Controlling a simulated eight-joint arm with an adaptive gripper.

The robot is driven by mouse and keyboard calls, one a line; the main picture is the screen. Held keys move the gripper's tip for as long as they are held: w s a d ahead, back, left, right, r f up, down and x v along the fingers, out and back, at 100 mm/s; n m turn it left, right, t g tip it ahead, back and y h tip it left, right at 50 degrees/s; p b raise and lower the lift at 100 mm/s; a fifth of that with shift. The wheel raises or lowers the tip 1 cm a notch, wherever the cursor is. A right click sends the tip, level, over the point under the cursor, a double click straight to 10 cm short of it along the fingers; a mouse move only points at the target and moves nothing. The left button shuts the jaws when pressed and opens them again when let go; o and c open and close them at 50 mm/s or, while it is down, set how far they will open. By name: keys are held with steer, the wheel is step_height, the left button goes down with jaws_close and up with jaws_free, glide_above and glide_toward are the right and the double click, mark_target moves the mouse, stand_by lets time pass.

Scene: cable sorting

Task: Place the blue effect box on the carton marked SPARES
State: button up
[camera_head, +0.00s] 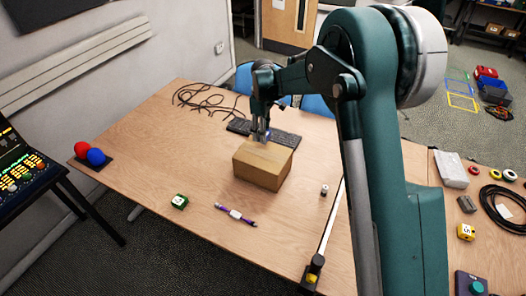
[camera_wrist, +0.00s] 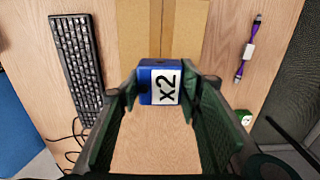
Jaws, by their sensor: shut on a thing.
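The blue effect box (camera_wrist: 146,88), with a white label reading X2, is between the fingers of my gripper (camera_wrist: 160,92) in the wrist view. My gripper (camera_head: 261,138) is shut on it. In the head view the gripper points down at the back-left edge of a brown carton (camera_head: 260,168), and only a little blue shows at its fingers. The carton (camera_wrist: 187,28) also shows beyond the box in the wrist view. I cannot tell whether the box touches the carton. No SPARES marking is readable in either view.
A black keyboard (camera_head: 285,139) lies behind the carton, with black cables (camera_head: 205,98) at back left.

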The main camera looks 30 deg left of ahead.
glide_above(263, 153)
steer(key=shift+f, duration=2.8)
steer(key=shift+f, duration=1.85)
steer(key=shift+f, duration=0.2)
steer(key=o, duration=1)
steer(key=shift+c, duration=0.2)
steer(key=shift+r, duration=0.2)
step_height(263, 153, up, 12)
steer(key=shift+r, duration=0.1)
